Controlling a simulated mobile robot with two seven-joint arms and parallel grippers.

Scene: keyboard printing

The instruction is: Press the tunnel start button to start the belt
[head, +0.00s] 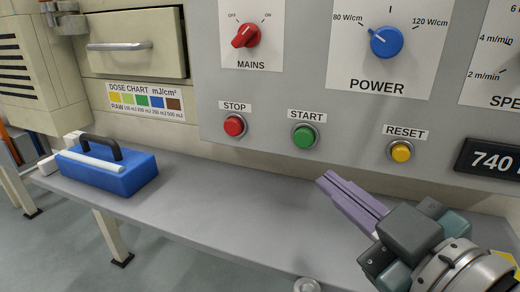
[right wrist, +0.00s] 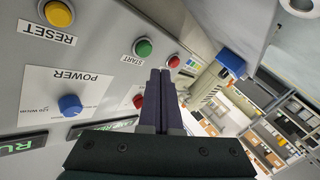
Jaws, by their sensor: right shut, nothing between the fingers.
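The green START button (head: 304,136) sits in a metal ring on the grey control panel, between the red STOP button (head: 234,125) and the yellow RESET button (head: 401,151). My right gripper (head: 328,181) is shut and empty, its purple fingers together, below and right of START and apart from it. In the right wrist view the START button (right wrist: 143,48) shows left of the finger tips (right wrist: 160,71), with a gap between them. My left gripper is not in view.
The red MAINS knob (head: 245,36) and blue POWER knob (head: 386,42) are above the buttons. A display reading 740 (head: 492,161) is at right. A blue block with a black handle (head: 118,177) sits on the grey ledge (head: 210,205) at left; the ledge's middle is clear.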

